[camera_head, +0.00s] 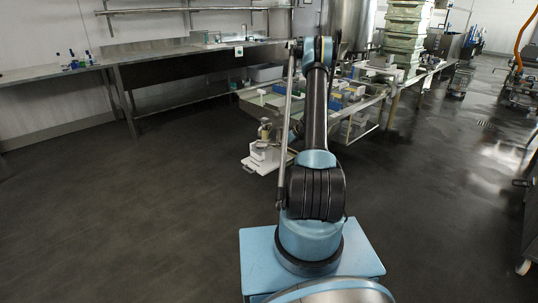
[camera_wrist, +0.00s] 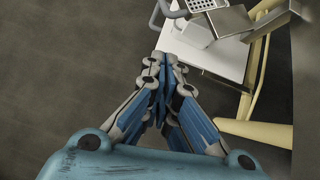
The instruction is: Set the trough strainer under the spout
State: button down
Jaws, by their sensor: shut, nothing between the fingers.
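My gripper (camera_wrist: 165,62) is shut and empty in the wrist view, its fingertips together beside a white block-like base. A small grey perforated piece (camera_wrist: 205,4), which may be the trough strainer, shows at the top edge, beyond the fingertips and cut off by the frame. A grey metal plate (camera_wrist: 230,22) lies just right of it. I cannot make out the spout in either view. In the head view my arm hides part of the work table, and I cannot pick out the gripper or the strainer there.
A low white-based stand (camera_head: 268,157) is on the floor left of my arm. A cluttered table (camera_head: 365,97) is behind it, with stacked green crates (camera_head: 404,35). A long steel bench (camera_head: 180,67) lines the wall. Pale yellow bars (camera_wrist: 250,131) lie right of my gripper. Floor at left is clear.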

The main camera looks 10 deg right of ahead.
jog(key=w+a+r+x, duration=0.1)
jog(key=x, duration=1.2)
jog(key=shift+w, duration=0.4)
jog(key=shift+a, duration=0.15)
jog(key=shift+d, duration=0.2)
